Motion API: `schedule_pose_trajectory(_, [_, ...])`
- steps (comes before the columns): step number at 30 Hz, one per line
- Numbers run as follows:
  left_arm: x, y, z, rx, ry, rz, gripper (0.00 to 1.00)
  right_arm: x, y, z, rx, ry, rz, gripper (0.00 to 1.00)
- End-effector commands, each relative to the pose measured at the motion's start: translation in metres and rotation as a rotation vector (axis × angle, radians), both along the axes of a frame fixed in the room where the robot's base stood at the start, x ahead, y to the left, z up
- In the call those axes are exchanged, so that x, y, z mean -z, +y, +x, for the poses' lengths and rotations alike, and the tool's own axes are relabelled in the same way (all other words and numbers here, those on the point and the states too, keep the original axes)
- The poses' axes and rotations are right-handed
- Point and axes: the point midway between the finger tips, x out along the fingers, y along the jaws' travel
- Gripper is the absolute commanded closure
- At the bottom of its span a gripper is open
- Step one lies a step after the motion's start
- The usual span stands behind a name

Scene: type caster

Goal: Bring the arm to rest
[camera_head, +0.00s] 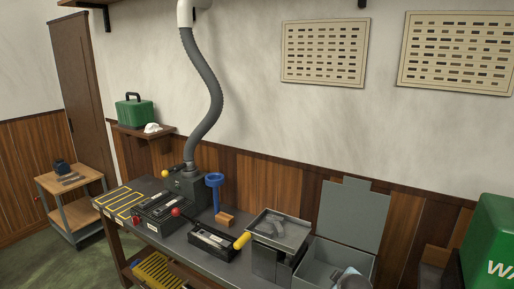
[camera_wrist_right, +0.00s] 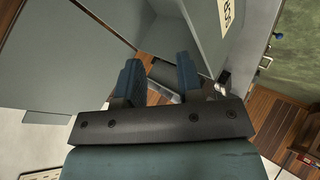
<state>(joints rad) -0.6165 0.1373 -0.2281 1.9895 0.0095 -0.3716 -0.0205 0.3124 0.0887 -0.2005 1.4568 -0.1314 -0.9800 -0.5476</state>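My right gripper (camera_wrist_right: 158,75) shows in the right wrist view with its two blue-grey fingers apart. A dark grey shape and some brown wood show in the gap beyond the fingers; I see nothing clearly clasped. Large grey panels (camera_wrist_right: 70,50) stand close around the gripper. In the head view a pale grey rounded part, probably of my right arm (camera_head: 353,281), shows at the bottom edge, in front of an open grey box (camera_head: 318,262) with a raised lid (camera_head: 352,215). My left gripper is in neither view.
A green container (camera_head: 492,240) stands at the right. A small side table (camera_head: 70,185) stands left.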

Motion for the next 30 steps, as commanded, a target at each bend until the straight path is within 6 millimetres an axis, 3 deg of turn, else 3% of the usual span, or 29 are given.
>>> schedule_pose_trajectory(1, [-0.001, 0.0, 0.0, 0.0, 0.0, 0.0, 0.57, 0.024, 0.005, -0.031, 0.005, -0.004, 0.043, 0.66])
schedule_pose_trajectory(3, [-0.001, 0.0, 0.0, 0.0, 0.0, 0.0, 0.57, 0.048, 0.013, -0.067, 0.016, -0.021, 0.113, 0.66])
schedule_pose_trajectory(9, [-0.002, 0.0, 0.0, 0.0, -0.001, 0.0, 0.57, 0.091, 0.034, -0.18, 0.061, -0.062, 0.325, 0.66])
schedule_pose_trajectory(15, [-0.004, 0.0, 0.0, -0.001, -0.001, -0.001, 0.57, 0.101, 0.052, -0.29, 0.125, -0.088, 0.544, 0.66])
schedule_pose_trajectory(18, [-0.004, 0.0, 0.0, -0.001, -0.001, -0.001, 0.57, 0.096, 0.058, -0.332, 0.156, -0.096, 0.635, 0.66])
schedule_pose_trajectory(21, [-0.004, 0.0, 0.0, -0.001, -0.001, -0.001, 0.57, 0.091, 0.061, -0.359, 0.181, -0.102, 0.698, 0.66])
schedule_pose_trajectory(24, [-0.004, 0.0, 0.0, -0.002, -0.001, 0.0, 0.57, 0.087, 0.063, -0.373, 0.195, -0.105, 0.733, 0.66])
schedule_pose_trajectory(30, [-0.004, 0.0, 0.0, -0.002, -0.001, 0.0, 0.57, 0.085, 0.064, -0.377, 0.199, -0.109, 0.747, 0.66])
